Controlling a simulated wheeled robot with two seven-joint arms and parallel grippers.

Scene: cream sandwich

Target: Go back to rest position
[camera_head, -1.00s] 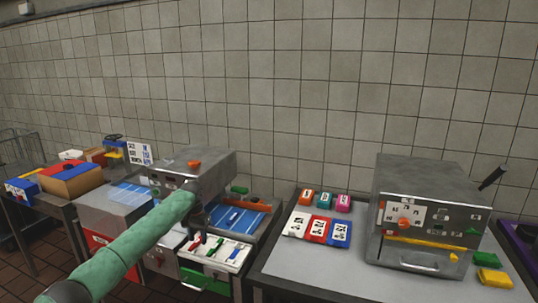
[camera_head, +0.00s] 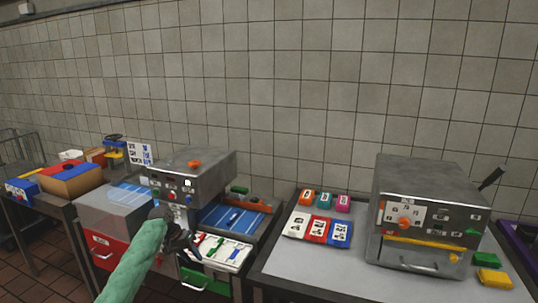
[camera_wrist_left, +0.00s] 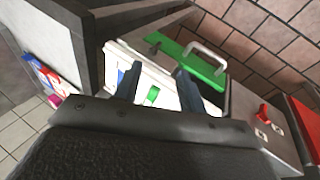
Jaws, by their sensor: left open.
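My left gripper (camera_head: 178,243) is at the end of the green-sleeved arm that comes in from the bottom left. It hangs in front of the metal machine (camera_head: 197,165) with the orange knob, beside the open white drawer (camera_head: 238,253) with the green front. In the left wrist view its two dark fingers (camera_wrist_left: 158,92) are spread apart with nothing held between them. A green item (camera_wrist_left: 152,95) in the drawer shows beyond the gap. My right gripper is in neither view.
A second metal oven (camera_head: 425,215) stands on the right table (camera_head: 285,262), near several coloured packets (camera_head: 321,229). A red-fronted box (camera_head: 108,250) is left of the machine. A left table holds a wooden box (camera_head: 72,180). Tiled floor shows at the lower left.

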